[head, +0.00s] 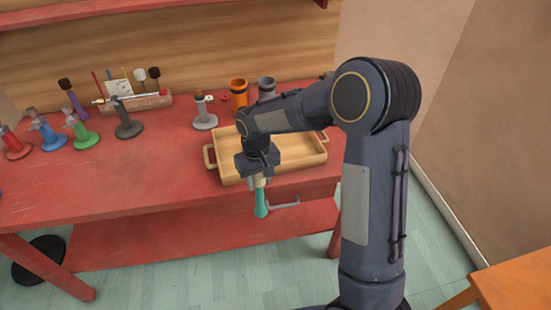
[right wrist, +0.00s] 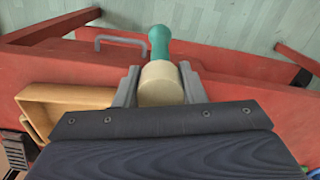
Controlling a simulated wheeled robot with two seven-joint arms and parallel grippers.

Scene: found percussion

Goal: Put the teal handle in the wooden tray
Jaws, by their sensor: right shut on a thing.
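The teal handle (head: 261,203) hangs below my right gripper (head: 258,180) in the head view, in front of the wooden tray and the table's front edge. In the right wrist view the teal handle (right wrist: 159,42) has a cream-coloured block (right wrist: 160,84) at its near end, and my right gripper (right wrist: 158,85) is shut on that cream part. The wooden tray (head: 305,161) lies on the red table behind the gripper, partly hidden by my right arm. Its corner also shows at the left of the right wrist view (right wrist: 60,97). My left gripper is in neither view.
The red table (head: 110,190) is mostly clear at its front left. Red, blue, green, black and grey stands (head: 203,115) line its back. An orange cup (head: 238,92) and a grey cup (head: 267,87) stand behind the tray. A metal bar handle (head: 284,204) is at the table front.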

